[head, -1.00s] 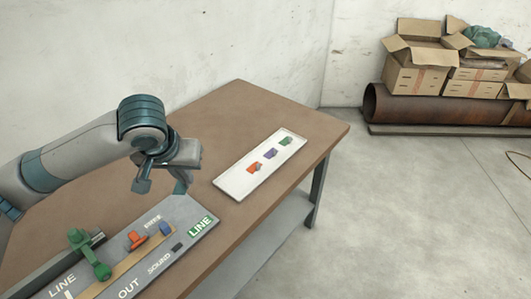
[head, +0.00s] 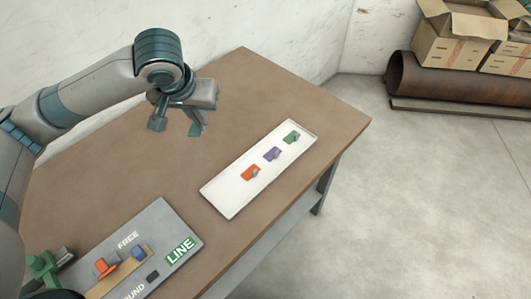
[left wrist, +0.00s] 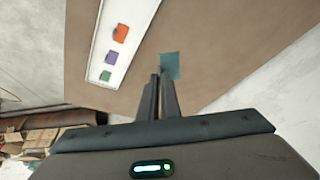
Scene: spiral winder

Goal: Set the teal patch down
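My left gripper (head: 192,110) hangs above the table, to the left of the white tray. In the left wrist view its two fingers (left wrist: 160,78) are close together at the edge of the teal patch (left wrist: 171,66), which they appear to grip. The teal patch also shows below the gripper in the head view (head: 196,129), clear of the tray. The white tray (head: 225,197) lies on the table with an orange patch (head: 249,173), a purple patch (head: 270,154) and a green patch (head: 291,137) in a row. My right gripper is not in view.
A grey panel (head: 170,225) marked FREE and LINE lies at the near left, with orange, blue and green parts on it. The brown table (head: 240,90) is bare behind the tray. The tray's near end is empty. Boxes and a rusty pipe (head: 440,80) stand far off.

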